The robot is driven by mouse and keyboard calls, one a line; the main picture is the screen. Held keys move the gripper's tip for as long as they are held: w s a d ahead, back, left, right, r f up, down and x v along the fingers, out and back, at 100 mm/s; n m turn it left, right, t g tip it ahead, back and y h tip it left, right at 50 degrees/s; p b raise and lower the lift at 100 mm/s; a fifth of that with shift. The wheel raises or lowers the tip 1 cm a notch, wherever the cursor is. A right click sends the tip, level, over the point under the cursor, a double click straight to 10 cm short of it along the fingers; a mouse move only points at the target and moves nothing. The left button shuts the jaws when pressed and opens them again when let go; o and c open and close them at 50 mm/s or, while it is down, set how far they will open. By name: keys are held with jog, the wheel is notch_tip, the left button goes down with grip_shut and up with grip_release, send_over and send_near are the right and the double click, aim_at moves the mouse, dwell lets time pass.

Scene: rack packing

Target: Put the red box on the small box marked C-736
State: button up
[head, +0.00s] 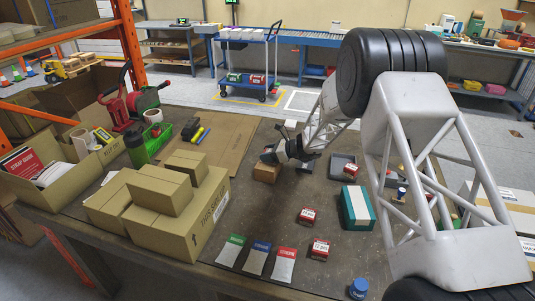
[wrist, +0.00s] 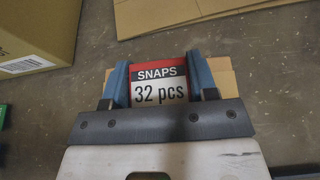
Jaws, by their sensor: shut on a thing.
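My gripper (wrist: 160,78) is shut on a red box (wrist: 160,68) with a white front reading "SNAPS 32 pcs", one blue finger on each side. A small cardboard box (wrist: 228,78) shows behind and below it. I cannot tell whether the two touch. In the head view my gripper (head: 286,153) is over the bench, just above a small brown box (head: 266,173); the held box cannot be made out there. No C-736 marking is readable in either view.
A stack of cartons (head: 180,225) stands left of the small box, with flat cardboard (head: 225,135) behind. Red boxes (head: 307,216), a teal box (head: 356,208), a grey tray (head: 337,166) and coloured packets (head: 257,257) lie to the right and front.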

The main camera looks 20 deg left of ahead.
jog(key=o, duration=1)
jog(key=shift+c, duration=0.2)
jog(key=shift+r, duration=0.1)
jog(key=shift+d+r, duration=0.1)
jog(key=shift+d, duration=0.05)
jog(key=v, duration=1.1)
jog(key=shift+d, duration=0.35)
jog(key=shift+r, duration=0.15)
